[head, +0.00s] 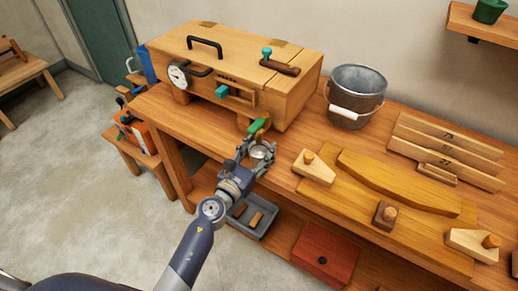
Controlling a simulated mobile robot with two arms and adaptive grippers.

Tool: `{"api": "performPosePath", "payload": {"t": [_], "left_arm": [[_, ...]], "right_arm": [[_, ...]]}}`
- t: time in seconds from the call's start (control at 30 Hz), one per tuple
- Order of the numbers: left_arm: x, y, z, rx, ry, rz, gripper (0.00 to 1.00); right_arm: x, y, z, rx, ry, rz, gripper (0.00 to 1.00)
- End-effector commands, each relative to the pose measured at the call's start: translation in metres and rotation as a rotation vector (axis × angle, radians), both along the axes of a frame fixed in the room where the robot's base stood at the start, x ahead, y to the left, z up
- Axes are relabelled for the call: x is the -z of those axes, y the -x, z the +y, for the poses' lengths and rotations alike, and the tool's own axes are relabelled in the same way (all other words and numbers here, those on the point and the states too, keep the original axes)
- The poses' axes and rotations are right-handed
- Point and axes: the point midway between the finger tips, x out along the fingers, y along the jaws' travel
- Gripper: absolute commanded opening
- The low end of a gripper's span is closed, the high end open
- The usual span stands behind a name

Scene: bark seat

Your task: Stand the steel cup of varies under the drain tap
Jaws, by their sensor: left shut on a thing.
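The small steel cup (259,152) is at the bench's front edge, between the fingers of my left gripper (257,150), which is shut on it. The fingers hide part of its side. The drain tap with a green handle (259,125) sticks out low from the front of the wooden box (290,98). The cup is just in front of and below this tap in the picture. I cannot tell whether the cup touches the bench or is exactly under the spout. My right gripper is not in view.
A metal bucket (356,92) stands right of the box. A curved board (395,183) and wooden clamp blocks (314,168) lie on the bench (215,137) to the right. A grey tray (258,229) and a red box (325,254) are on the shelf below.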

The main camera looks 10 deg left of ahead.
Motion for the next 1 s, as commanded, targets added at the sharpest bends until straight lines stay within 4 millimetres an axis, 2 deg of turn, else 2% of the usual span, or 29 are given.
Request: {"api": "performPosePath", "payload": {"t": [0.03, 0.07, 0.13, 0.5, 0.63, 1.0], "left_arm": [[0.002, 0.0, 0.0, 0.0, 0.0, 0.0, 0.15], [0.001, 0.0, 0.0, 0.0, 0.0, 0.0, 0.57], [0.001, 0.0, 0.0, 0.0, 0.0, 0.0, 0.73], [0.001, 0.001, 0.0, 0.001, 0.0, 0.001, 0.73], [0.002, 0.009, 0.003, 0.0, -0.002, 0.002, 0.73], [0.002, 0.072, 0.021, -0.001, 0.003, 0.005, 0.73]], "right_arm": [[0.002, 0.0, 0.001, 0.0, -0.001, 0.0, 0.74], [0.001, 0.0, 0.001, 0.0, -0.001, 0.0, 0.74], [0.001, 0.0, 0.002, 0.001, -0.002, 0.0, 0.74], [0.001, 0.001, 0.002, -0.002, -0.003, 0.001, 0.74], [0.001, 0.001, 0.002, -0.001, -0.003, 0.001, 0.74], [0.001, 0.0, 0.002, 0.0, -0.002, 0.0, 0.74]]}}
